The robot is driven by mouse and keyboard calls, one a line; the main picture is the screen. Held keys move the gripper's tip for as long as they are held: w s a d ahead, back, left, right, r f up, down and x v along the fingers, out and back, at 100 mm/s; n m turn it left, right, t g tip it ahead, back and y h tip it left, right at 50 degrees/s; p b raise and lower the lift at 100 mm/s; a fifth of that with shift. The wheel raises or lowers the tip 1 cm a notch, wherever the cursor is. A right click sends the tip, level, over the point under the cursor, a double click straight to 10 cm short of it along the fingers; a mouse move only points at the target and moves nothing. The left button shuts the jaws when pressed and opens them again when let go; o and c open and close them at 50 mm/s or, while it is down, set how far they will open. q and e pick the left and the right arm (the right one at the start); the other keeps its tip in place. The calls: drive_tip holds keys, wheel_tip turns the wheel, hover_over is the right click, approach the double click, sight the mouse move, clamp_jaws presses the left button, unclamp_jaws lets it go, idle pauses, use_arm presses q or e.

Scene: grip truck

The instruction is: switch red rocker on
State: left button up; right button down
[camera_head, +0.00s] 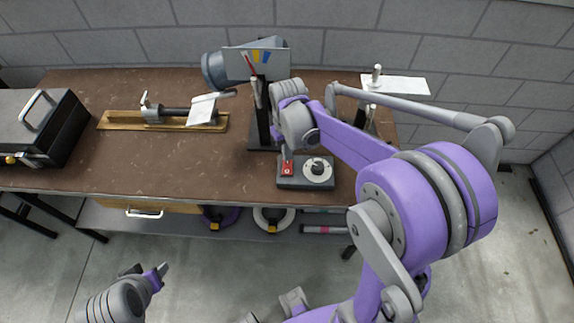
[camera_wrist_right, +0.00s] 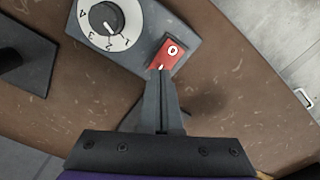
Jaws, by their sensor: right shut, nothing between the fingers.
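The red rocker (camera_head: 287,168) sits at the left end of a dark grey control box (camera_head: 307,184), beside a white dial with a black knob (camera_head: 318,170). In the right wrist view the red rocker (camera_wrist_right: 165,51) shows a white "0" mark on its far part. My right gripper (camera_wrist_right: 160,73) is shut and empty, its tips at the near edge of the rocker, over a small white mark. I cannot tell whether they touch it. In the head view the right gripper (camera_head: 286,153) is just above the rocker. My left gripper (camera_head: 151,272) is low at the left, away from the bench.
The box stands near the front edge of a brown workbench (camera_head: 190,172). Behind it are a dark stand (camera_head: 263,115) and a grey cylinder with a gauge plate (camera_head: 256,60). A black toolbox (camera_head: 40,125) and a wooden board with a tool (camera_head: 165,121) are left.

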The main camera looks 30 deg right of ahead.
use_arm(q)
drive_tip(key=shift+s+f+b, duration=0.25)
drive_tip(key=shift+f+b, duration=0.4)
drive_tip(key=shift+f, duration=0.15)
use_arm(e)
drive_tip(key=shift+f, duration=1)
use_arm(q)
drive_tip(key=shift+r, duration=0.15)
use_arm(e)
drive_tip(key=shift+r, duration=0.2)
drive_tip(key=shift+r+p, duration=1.9)
drive_tip(key=shift+r, duration=1.5)
use_arm(q)
drive_tip(key=r, duration=0.1)
drive_tip(key=w+r, duration=0.1)
drive_tip(key=r, duration=0.2)
drive_tip(key=shift+w+r, duration=0.4)
